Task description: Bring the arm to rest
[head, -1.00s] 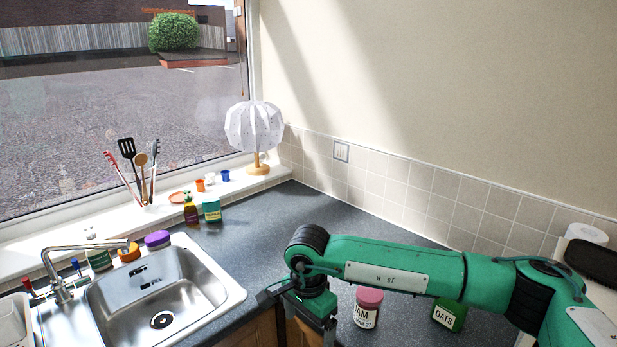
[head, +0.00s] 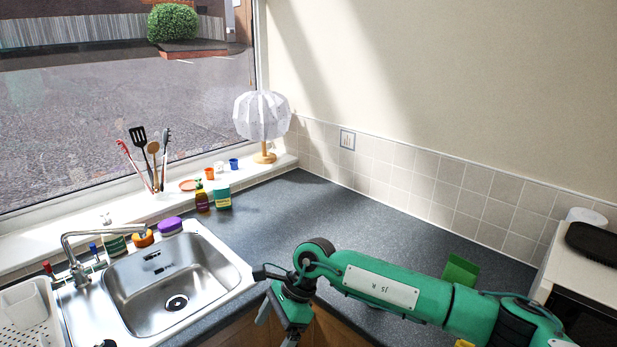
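My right arm (head: 400,290) is green and comes in from the lower right, reaching across the front of the counter. My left gripper is not in view. A small dark shape shows at the bottom edge below the sink; I cannot tell what it is.
The sink (head: 215,262) lies left of the gripper. A green carton (head: 460,270) shows just behind my arm. The dark counter (head: 330,215) is clear in the middle. A lamp (head: 262,118), utensils (head: 153,160) and small cups stand by the window. A black tray (head: 594,243) lies at right.

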